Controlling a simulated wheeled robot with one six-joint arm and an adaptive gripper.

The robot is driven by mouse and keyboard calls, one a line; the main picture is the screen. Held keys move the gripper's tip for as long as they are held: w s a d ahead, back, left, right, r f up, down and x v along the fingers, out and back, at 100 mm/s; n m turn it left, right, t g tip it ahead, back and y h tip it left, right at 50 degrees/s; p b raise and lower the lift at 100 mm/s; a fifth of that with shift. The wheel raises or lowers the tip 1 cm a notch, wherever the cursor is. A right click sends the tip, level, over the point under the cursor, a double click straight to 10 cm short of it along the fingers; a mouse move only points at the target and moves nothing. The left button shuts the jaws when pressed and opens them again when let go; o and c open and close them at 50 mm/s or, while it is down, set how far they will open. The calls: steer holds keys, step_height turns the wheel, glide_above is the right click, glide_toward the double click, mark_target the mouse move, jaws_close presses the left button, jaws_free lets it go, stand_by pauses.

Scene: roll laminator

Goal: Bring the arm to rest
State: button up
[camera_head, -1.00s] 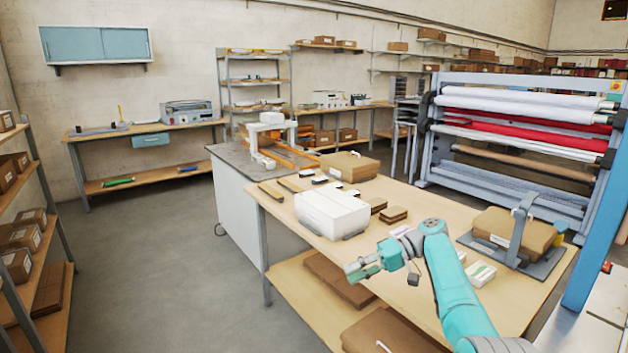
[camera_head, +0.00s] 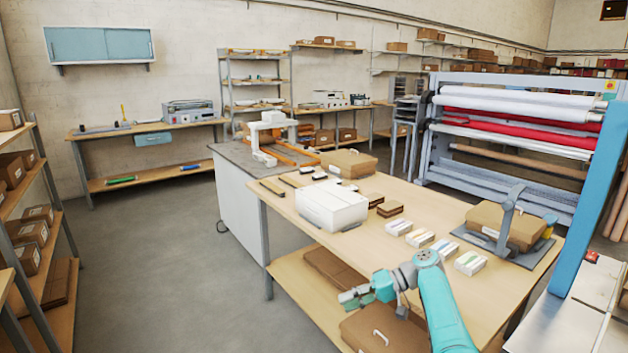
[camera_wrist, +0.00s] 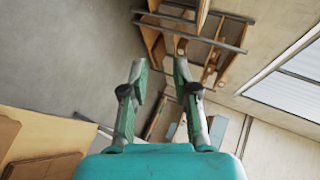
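My gripper (camera_head: 352,298) shows in the head view at the left end of my teal arm, low in front of the near edge of the wooden table (camera_head: 375,225). In the wrist view my gripper (camera_wrist: 157,66) has its two green fingers apart with nothing between them, so it is open and empty. The arm is bent, and the gripper points to the left in the head view. It appears apart from the table top.
On the table stand a white box (camera_head: 331,206), several small labelled boxes (camera_head: 419,238), and a brown box (camera_head: 505,226) on a grey stand. The table's lower shelf (camera_head: 290,275) holds brown boxes. A roll rack (camera_head: 520,130) stands behind. The floor (camera_head: 170,280) at left is clear.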

steer(key=s+f+m+t+h, duration=0.1)
steer(key=s+f, duration=0.2)
steer(key=f, duration=0.6)
steer(key=s+f+m+t+h, duration=0.1)
steer(key=s+f+t, duration=0.15)
steer(key=f, duration=0.65)
steer(key=s+f+m+t+h, duration=0.15)
steer(key=s+f, duration=0.25)
steer(key=f, duration=0.5)
steer(key=s+d+f+m+t+h, duration=0.1)
steer(key=s+f+t+h, duration=0.1)
steer(key=s+f, duration=0.65)
steer(key=s+d+f+m+t+h, duration=0.1)
steer(key=s+d+f+h, duration=0.3)
steer(key=s, duration=0.8)
steer(key=s+d+r+t+h, duration=0.15)
steer(key=s+r, duration=0.25)
steer(key=s, duration=0.6)
steer(key=s+d+r+t+h, duration=0.15)
steer(key=s+r, duration=0.25)
steer(key=s, duration=0.7)
steer(key=s+r+n+t, duration=0.1)
steer(key=s+r, duration=0.5)
steer(key=r, duration=0.7)
steer(key=s+r+n+t, duration=0.2)
steer(key=s+r+t, duration=0.2)
steer(key=r, duration=0.9)
steer(key=s, duration=0.3)
steer(key=shift+d, duration=0.4)
